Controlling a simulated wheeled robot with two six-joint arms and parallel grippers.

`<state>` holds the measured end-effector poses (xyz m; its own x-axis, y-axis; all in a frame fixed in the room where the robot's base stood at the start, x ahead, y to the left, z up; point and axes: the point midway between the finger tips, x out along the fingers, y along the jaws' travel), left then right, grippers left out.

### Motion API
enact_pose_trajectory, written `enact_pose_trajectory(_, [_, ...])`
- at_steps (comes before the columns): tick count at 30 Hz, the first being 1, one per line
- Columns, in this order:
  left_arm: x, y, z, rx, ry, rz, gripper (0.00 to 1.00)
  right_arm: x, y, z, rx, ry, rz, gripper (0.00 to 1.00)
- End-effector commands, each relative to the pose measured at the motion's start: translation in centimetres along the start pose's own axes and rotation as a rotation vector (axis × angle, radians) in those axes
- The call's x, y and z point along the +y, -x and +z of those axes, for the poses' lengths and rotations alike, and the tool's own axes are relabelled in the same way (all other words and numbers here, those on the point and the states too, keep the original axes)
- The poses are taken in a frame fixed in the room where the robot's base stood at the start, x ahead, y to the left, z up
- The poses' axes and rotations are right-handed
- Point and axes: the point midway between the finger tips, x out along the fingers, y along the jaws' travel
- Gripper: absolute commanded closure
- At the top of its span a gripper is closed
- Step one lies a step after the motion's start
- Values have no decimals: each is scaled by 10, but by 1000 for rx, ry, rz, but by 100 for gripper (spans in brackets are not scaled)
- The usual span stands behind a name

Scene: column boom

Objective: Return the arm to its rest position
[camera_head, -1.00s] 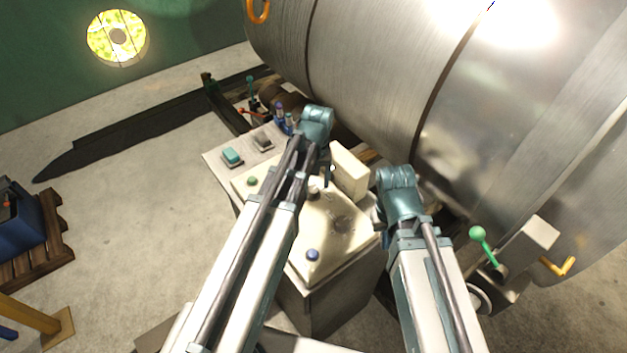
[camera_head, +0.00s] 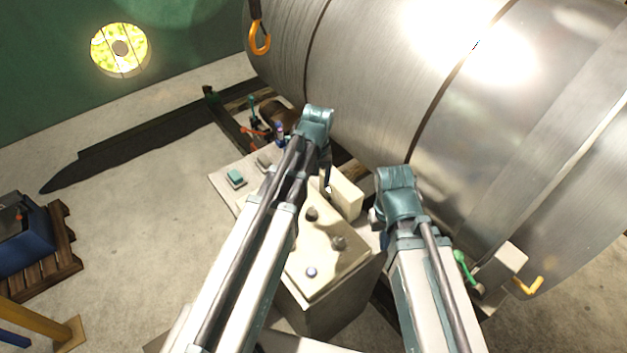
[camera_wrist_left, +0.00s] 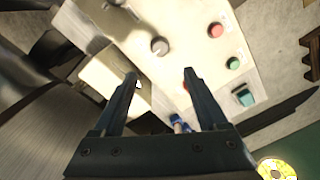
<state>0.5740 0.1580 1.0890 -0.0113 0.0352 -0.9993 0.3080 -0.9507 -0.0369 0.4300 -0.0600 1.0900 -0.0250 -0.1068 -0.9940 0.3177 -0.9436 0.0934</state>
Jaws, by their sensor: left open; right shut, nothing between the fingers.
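My left arm reaches up over the pale control box (camera_head: 322,270), and its gripper (camera_head: 326,182) hangs over the box, partly hidden by its own wrist. In the left wrist view this gripper (camera_wrist_left: 160,75) is open, with nothing between its fingers, above the panel with its knob (camera_wrist_left: 160,46), red button (camera_wrist_left: 215,30) and green button (camera_wrist_left: 233,63). My right arm comes up on the right of the box. Its gripper (camera_head: 378,222) is mostly hidden behind the wrist at the box's right side; it is shut and empty.
A large metal cylinder (camera_head: 375,95) fills the upper right, close beyond both wrists. A green-handled lever (camera_head: 463,266) and a yellow handle (camera_head: 528,287) stand at right. An orange hook (camera_head: 260,40) hangs at the top. Open floor (camera_head: 130,220) lies left, with a blue bin (camera_head: 28,240) on a pallet.

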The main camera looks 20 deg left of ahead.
Motion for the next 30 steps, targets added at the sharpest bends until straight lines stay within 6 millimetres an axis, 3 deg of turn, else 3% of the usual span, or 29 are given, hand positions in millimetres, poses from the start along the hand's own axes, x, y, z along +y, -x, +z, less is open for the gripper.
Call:
enact_pose_trajectory(5, [1, -2, 2, 0, -5, 0, 25, 0, -2, 0, 0, 0, 0, 100])
enact_pose_trajectory(7, [5, -10, 13, -1, -38, -4, 25, -1, -10, -1, 0, 1, 0, 100])
enact_pose_trajectory(15, [41, -67, 116, -8, -413, -47, 25, -6, -69, -4, 0, 6, 1, 100])
enact_pose_trajectory(19, [48, -83, 151, -11, -560, -65, 25, -8, -85, -5, 0, 9, 2, 100])
enact_pose_trajectory(23, [51, -88, 167, -14, -634, -74, 25, -8, -90, -5, 0, 10, 2, 100])
enact_pose_trajectory(30, [52, -86, 168, -14, -648, -76, 25, -8, -89, -5, 0, 10, 2, 100])
